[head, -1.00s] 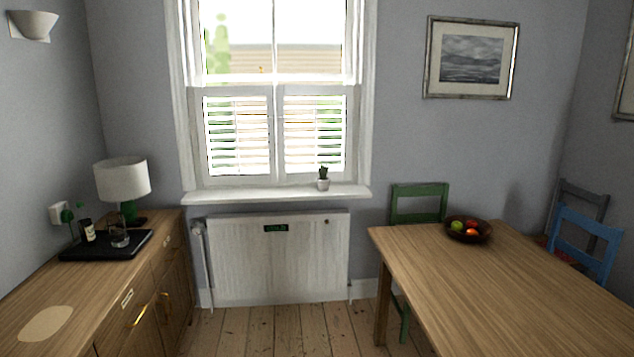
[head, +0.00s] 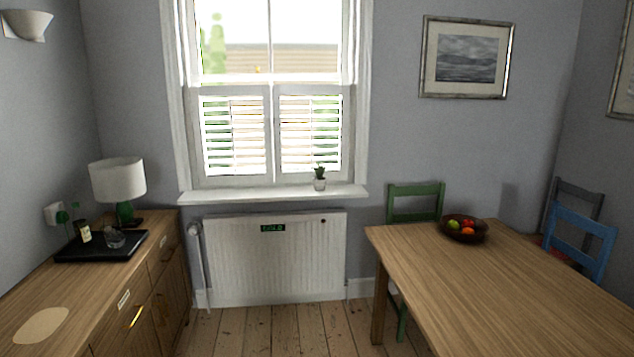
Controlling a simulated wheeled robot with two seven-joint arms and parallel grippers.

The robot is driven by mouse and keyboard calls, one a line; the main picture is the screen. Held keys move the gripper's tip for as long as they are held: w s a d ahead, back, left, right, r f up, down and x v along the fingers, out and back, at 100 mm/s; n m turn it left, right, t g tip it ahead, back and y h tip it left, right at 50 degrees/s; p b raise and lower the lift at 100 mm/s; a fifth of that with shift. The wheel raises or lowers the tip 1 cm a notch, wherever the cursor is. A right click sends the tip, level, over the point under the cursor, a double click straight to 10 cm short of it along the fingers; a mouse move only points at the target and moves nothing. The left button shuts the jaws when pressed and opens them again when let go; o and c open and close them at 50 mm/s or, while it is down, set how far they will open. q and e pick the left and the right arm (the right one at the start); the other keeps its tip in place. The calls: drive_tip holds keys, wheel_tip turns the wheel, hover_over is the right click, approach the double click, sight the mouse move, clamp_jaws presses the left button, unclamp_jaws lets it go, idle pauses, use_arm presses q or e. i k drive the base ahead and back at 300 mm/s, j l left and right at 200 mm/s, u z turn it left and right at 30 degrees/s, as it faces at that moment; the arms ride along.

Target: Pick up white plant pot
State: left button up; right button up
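The white plant pot (head: 319,184) is small and holds a green plant (head: 320,171). It stands upright on the right part of the white window sill (head: 250,195), in front of the shutters. Neither of my grippers shows in the head view.
A wooden sideboard (head: 85,285) runs along the left, with a lamp (head: 118,180) and a black tray (head: 85,249) on it. A wooden table (head: 490,275) with a fruit bowl (head: 463,232) and a green chair (head: 415,190) stand right. Bare floorboards (head: 275,330) lie open between, before the radiator (head: 275,270).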

sight(320, 181)
drive_tip(key=i+u, duration=0.3)
drive_tip(key=i, duration=3.1)
drive_tip(key=i+z, duration=0.1)
drive_tip(key=i, duration=0.6)
drive_tip(key=i+j+z, duration=0.1)
drive_tip(key=i, duration=0.65)
